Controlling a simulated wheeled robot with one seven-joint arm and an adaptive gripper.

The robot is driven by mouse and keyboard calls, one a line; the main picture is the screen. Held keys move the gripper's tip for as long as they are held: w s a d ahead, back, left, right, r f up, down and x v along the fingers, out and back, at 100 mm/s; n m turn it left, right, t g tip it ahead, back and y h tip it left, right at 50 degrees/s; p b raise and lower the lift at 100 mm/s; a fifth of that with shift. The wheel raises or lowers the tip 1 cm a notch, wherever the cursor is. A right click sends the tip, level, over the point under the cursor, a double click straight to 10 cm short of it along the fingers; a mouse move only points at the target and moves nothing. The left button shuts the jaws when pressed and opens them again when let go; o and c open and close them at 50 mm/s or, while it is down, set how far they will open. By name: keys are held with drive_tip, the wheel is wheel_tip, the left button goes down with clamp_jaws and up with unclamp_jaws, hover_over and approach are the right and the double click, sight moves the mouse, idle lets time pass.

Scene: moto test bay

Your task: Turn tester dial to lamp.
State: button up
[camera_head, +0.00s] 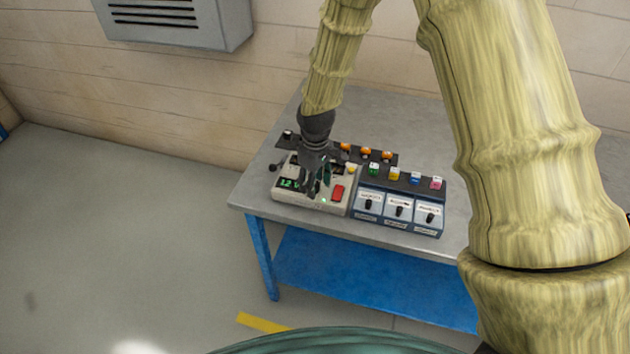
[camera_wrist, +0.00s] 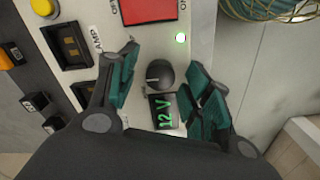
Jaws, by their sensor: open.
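The tester (camera_head: 300,202) is a pale box at the left of the bench top. In the wrist view its dial (camera_wrist: 160,76) is a round black knob with a pale mark on its left side. A display (camera_wrist: 165,111) beside it reads 12 V in green. My gripper (camera_head: 312,190) is over the tester and hides part of its face in the head view. In the wrist view its teal fingers are open, one on each side of the dial, with gaps visible. Whether the fingertips reach down to the dial's height is unclear.
A red switch (camera_wrist: 150,8), a lit green light (camera_wrist: 180,38) and a dark socket (camera_wrist: 70,45) near a partly hidden "AMP" label are on the tester. Right of it on the bench (camera_head: 257,190) stand blue-grey switch modules (camera_head: 398,208) with coloured blocks behind. A wall is behind.

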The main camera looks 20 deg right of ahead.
drive_tip(key=c, duration=1.1)
drive_tip(key=shift+o, duration=0.2)
drive_tip(key=m, duration=0.4)
drive_tip(key=shift+m, duration=0.3)
drive_tip(key=shift+m+p, duration=0.4)
drive_tip(key=shift+m, duration=2.2)
drive_tip(key=o, duration=1.1)
drive_tip(key=shift+c, duration=0.2)
drive_tip(key=shift+r, duration=0.1)
